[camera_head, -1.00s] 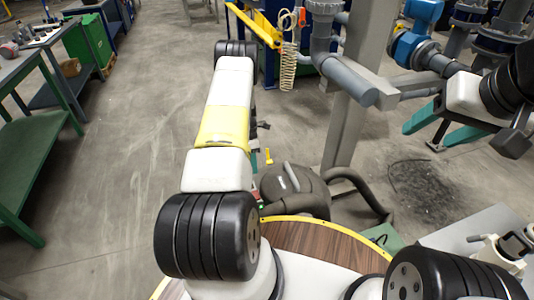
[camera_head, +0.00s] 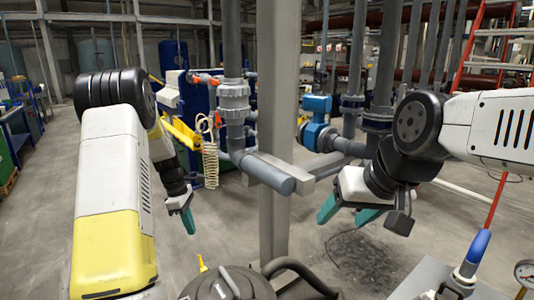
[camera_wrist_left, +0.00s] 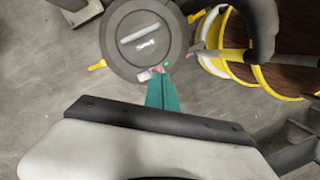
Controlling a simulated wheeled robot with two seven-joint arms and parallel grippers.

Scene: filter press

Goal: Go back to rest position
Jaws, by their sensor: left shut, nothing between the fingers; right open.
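My left gripper (camera_head: 188,217) hangs in the left middle of the head view, with its teal fingers together and nothing between them. The same left gripper (camera_wrist_left: 162,95) shows from above in the left wrist view, its closed fingers pointing toward a grey vacuum cleaner (camera_wrist_left: 120,55). My right gripper (camera_head: 347,213) is right of centre in the head view. Its teal fingers are spread apart and empty, and the black wrist hides part of it. Both grippers hang in the air and touch nothing that I can see.
The vacuum cleaner (camera_head: 205,287) stands on the floor in front of me. A grey steel column (camera_head: 277,130) rises between my grippers. Grey pipes (camera_head: 262,172) and a blue valve (camera_head: 318,112) lie behind. A metal plate (camera_head: 405,288) with fittings is at lower right. Floor at left is open.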

